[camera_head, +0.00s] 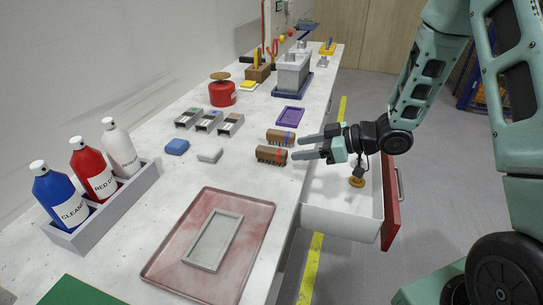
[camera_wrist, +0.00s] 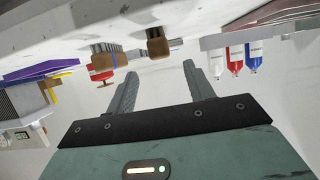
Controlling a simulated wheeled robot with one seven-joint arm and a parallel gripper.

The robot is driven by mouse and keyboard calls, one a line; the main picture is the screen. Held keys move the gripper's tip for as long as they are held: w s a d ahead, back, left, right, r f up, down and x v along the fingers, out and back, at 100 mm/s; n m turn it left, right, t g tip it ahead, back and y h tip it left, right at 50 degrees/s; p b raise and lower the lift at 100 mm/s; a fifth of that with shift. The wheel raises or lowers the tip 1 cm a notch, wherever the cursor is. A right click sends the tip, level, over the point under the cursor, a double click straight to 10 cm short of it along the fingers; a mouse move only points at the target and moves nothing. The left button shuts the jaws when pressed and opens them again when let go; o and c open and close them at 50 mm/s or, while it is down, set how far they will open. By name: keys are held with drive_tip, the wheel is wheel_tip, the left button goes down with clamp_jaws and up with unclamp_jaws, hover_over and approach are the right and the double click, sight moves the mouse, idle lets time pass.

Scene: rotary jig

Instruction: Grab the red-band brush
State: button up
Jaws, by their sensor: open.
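The red-band brush (camera_head: 270,155) is brown and lies on the bench near its right edge. The blue-band brush (camera_head: 280,136) lies just behind it. My gripper (camera_head: 297,148) is open and empty, with its fingers pointing left over the bench edge and its tips close to the band ends of both brushes. I cannot tell whether a tip touches. In the wrist view, the picture is tilted over; a brown brush (camera_wrist: 156,42) shows beyond the gap between my fingers (camera_wrist: 160,70), its band not clear. The blue-band brush (camera_wrist: 102,60) shows to the left.
An open drawer (camera_head: 340,219) with a red front stands below my gripper, holding a brass-coloured piece (camera_head: 356,182). A pink tray (camera_head: 165,255) lies nearer, a purple tray (camera_head: 290,116) farther back. Bottles stand in a grey caddy (camera_head: 120,208) at left. Small blocks lie left of the brushes.

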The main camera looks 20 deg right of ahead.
sight(281, 151)
drive_tip(key=x, duration=0.9)
drive_tip(key=shift+w+a+f+p, duration=0.1)
drive_tip(key=shift+w+a+p, duration=0.05)
drive_tip(key=shift+a+p, duration=0.15)
drive_tip(key=c, duration=1.1)
